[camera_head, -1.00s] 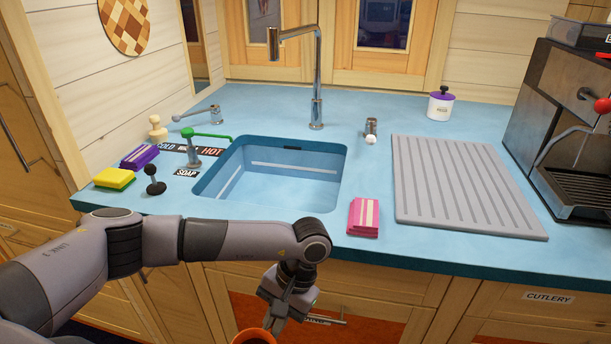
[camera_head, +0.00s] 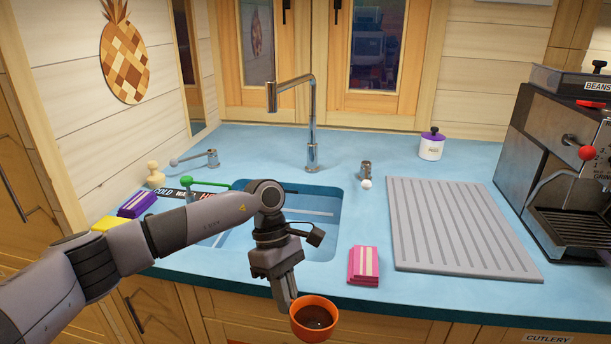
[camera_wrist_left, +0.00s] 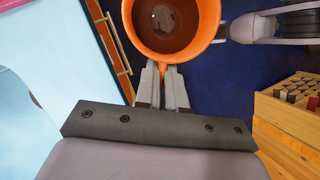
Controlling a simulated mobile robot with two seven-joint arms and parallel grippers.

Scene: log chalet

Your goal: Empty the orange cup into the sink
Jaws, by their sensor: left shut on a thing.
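The orange cup (camera_head: 314,318) is upright with dark brown liquid inside, low in the head view in front of the counter's front edge. In the left wrist view the fingers (camera_wrist_left: 162,88) close on what looks like the handle of the cup (camera_wrist_left: 168,54), and the liquid shows inside. The blue sink (camera_head: 318,250) is set in the counter behind the cup, partly hidden by my left arm.
A pink sponge stack (camera_head: 363,265) sits right of the sink, with a grey draining mat (camera_head: 455,225) beyond it. The tall tap (camera_head: 311,130) stands behind the sink. A coffee machine (camera_head: 570,170) is at the right. Small taps and sponges stand left of the sink.

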